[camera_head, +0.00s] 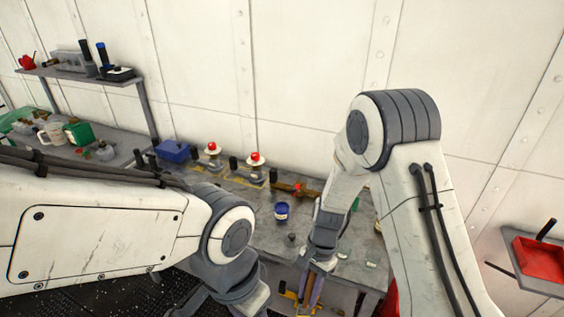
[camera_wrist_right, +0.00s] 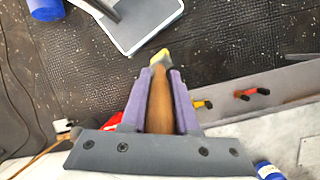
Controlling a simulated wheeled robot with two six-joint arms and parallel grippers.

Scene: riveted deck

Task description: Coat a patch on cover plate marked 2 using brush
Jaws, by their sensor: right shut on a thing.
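My right gripper (camera_wrist_right: 161,78) is shut on a brown wooden handle (camera_wrist_right: 160,105) with a yellow end, which looks like the brush. Its bristles cannot be made out. In the head view, the right gripper (camera_head: 309,290) points down at the bench's front edge. A blue pot (camera_head: 282,212) with a pale label stands upright on the bench, left of and behind this gripper. No plate with a readable 2 shows; part of a pale panel (camera_wrist_right: 311,152) lies at the right edge of the wrist view. My left arm's wrist is low in the head view; its fingers are not visible.
The grey bench (camera_head: 262,236) stands against the white wall. Red-topped items (camera_head: 255,160) and a blue box (camera_head: 173,151) are along its back. A red tray (camera_head: 541,262) is at far right. A cluttered shelf (camera_head: 85,75) is at left. My right arm hides part of the bench.

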